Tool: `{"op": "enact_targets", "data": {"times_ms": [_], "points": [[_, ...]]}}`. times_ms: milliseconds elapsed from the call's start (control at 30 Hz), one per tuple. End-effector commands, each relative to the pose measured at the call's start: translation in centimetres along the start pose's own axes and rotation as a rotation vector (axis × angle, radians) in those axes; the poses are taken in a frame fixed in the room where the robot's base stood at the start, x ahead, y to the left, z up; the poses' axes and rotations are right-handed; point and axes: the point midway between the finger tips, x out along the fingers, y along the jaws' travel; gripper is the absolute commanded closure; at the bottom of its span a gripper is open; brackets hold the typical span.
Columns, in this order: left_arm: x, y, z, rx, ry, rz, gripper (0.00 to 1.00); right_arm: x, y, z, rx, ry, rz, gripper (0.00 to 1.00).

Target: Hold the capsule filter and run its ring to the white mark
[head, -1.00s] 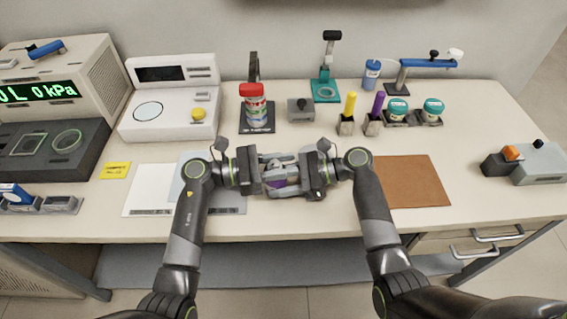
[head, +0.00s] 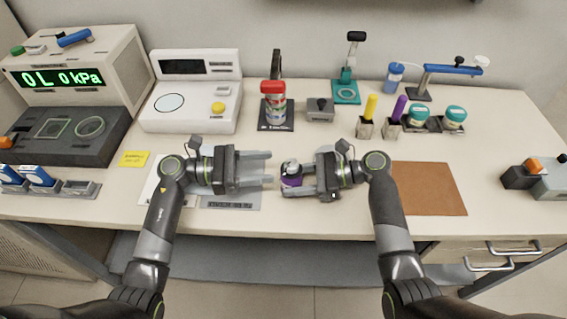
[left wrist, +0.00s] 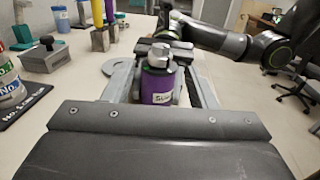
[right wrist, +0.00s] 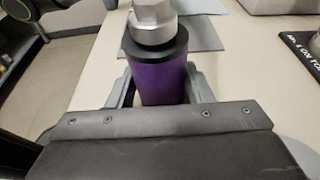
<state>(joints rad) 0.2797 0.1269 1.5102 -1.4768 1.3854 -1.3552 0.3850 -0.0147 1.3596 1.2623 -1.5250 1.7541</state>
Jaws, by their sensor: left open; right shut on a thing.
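The capsule filter (head: 291,183) is a purple cylinder with a silver hex-sided top and stands upright between the fingers of my right gripper (head: 292,179), which is shut on it. In the right wrist view the filter (right wrist: 163,80) shows a black band under the silver top. In the left wrist view it (left wrist: 157,86) carries a white label with dark letters. I cannot make out a separate white mark. My left gripper (head: 271,168) is open and empty, just left of the filter, its fingers pointing towards it.
Light and grey sheets (head: 230,201) lie under my left gripper. A brown mat (head: 428,188) lies right of my right gripper. Behind stand a red-capped stacked canister (head: 273,104), a grey block (head: 320,110) and yellow and purple-handled tools. The bench front edge is close.

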Motion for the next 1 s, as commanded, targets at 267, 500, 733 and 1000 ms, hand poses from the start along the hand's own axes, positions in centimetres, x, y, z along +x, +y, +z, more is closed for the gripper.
{"op": "enact_targets", "data": {"times_ms": [267, 500, 733, 1000], "points": [[-2.8, 0.0, 0.0, 0.000, 0.002, 0.000, 0.48, 0.0, 0.0, 0.0, 0.000, -0.001, 0.000, 0.99], [-2.9, 0.0, 0.0, 0.000, 0.000, -0.001, 0.48, 0.0, 0.0, 0.0, 0.000, -0.001, 0.000, 0.99], [-2.9, 0.0, 0.0, 0.000, 0.000, 0.000, 0.48, 0.0, 0.0, 0.0, 0.000, 0.000, 0.000, 0.29], [-2.9, 0.0, 0.0, 0.000, 0.000, 0.000, 0.48, -0.1, 0.0, 0.0, 0.000, 0.000, 0.000, 0.28]]}}
